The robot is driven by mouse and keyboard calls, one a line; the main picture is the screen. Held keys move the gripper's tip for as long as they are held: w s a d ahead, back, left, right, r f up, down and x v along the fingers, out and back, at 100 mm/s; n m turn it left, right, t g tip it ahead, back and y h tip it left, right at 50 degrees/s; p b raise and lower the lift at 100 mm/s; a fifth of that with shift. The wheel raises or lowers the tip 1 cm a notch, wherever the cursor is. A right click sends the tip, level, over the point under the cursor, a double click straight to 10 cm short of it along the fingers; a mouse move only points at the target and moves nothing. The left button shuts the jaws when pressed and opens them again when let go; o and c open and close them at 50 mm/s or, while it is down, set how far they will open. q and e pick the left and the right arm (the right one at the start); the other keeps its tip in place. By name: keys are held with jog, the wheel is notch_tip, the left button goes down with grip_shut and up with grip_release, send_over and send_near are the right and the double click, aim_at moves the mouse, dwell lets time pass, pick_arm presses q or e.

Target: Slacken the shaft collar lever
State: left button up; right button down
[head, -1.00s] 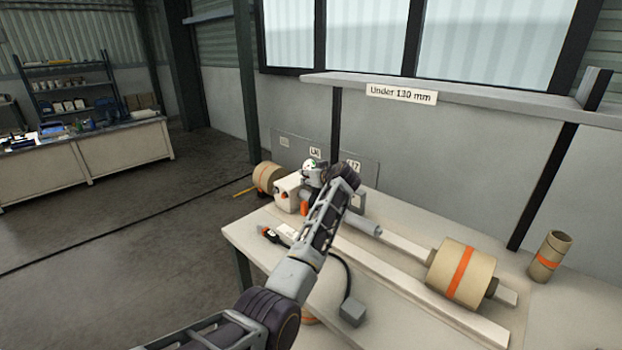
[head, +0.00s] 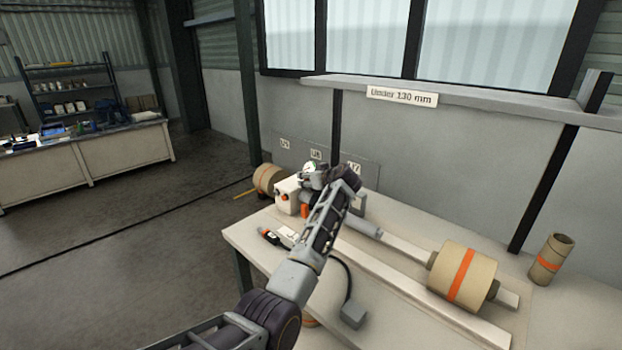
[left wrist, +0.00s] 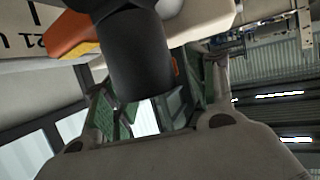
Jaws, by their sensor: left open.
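The shaft (head: 365,227) is a grey bar running out from a white housing (head: 288,195) with coloured buttons on the bench. An orange lever (head: 304,210) shows beside my left wrist, and an orange lever-like part with a yellow edge shows at upper left in the left wrist view (left wrist: 76,36). A dark cylinder (left wrist: 140,60) there reaches down between the fingers of my left gripper (left wrist: 157,88). The gripper is open, with green pads either side of the cylinder; contact cannot be told. In the head view my wrist hides the fingertips and most of the collar.
A kraft roll with an orange band (head: 463,275) sits on the bar at right. A cabled grey box (head: 353,314) and an orange-black handheld item (head: 268,236) lie on the bench (head: 390,325).

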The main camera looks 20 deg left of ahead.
pick_arm(q)
jog(key=v, duration=1.2)
pick_arm(e)
jog(key=shift+w, duration=0.15)
pick_arm(q)
jog(key=shift+a+r, duration=0.1)
jog(key=shift+r, duration=0.05)
pick_arm(e)
jog(key=shift+r, duration=0.1)
pick_arm(q)
notch_tip(320, 180, up, 10)
jog(key=p, duration=1)
pick_arm(e)
jog(key=s+d+r+g, duration=0.1)
jog(key=s+r, duration=0.3)
jog(key=s, duration=0.8)
jog(key=shift+s+d, duration=0.3)
